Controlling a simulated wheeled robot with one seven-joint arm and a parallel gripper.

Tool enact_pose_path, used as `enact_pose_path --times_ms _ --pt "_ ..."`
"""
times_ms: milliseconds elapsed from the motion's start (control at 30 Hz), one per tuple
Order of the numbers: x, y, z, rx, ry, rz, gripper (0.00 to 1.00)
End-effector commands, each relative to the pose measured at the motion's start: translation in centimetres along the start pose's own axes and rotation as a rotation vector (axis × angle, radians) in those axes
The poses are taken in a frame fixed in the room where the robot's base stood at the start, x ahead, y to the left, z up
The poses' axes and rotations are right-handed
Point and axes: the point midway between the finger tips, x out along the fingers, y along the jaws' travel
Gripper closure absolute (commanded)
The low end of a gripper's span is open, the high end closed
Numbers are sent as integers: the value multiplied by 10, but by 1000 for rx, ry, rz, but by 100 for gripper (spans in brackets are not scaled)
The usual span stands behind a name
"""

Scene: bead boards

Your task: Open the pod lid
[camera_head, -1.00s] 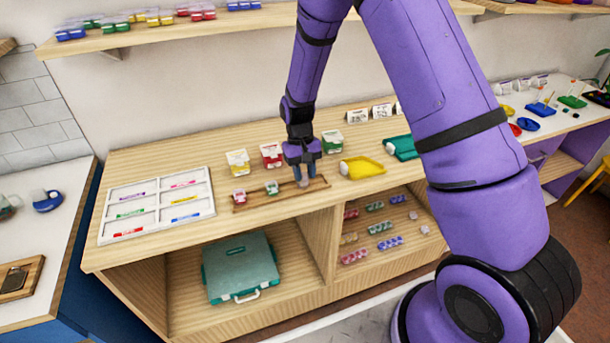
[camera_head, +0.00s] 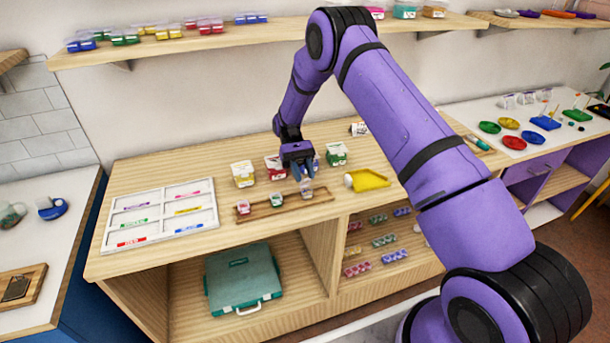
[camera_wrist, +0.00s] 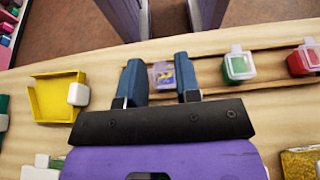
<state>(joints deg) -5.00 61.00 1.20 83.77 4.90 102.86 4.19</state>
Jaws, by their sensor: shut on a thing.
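A small clear pod with purple and yellow contents (camera_wrist: 163,76) is between the fingers of my gripper (camera_wrist: 160,68) in the wrist view. My gripper is shut on it, one finger on each side. In the head view my gripper (camera_head: 303,174) points down over the right part of a wooden tray (camera_head: 325,192), and the pod (camera_head: 307,191) shows just below the fingertips. I cannot tell whether its lid is raised. A green pod (camera_wrist: 238,64) and a red pod (camera_wrist: 303,60) stand in the same tray, to the right in the wrist view.
A yellow scoop-like tray (camera_head: 370,180) lies right of the wooden tray. Several labelled boxes, including a yellow one (camera_head: 243,174) and a green one (camera_head: 336,154), stand behind. A white sorting board (camera_head: 160,216) lies at the left. A teal case (camera_head: 241,280) sits below.

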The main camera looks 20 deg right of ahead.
Motion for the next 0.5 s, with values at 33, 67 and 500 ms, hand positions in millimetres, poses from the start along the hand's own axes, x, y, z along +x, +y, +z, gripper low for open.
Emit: enact_pose_path --times_ms 33,67,500 --pt "-1 0 -2 0 -29 0 93" --pt "-1 0 -2 0 -47 0 93" --pt "-6 0 -5 -1 -176 0 93"
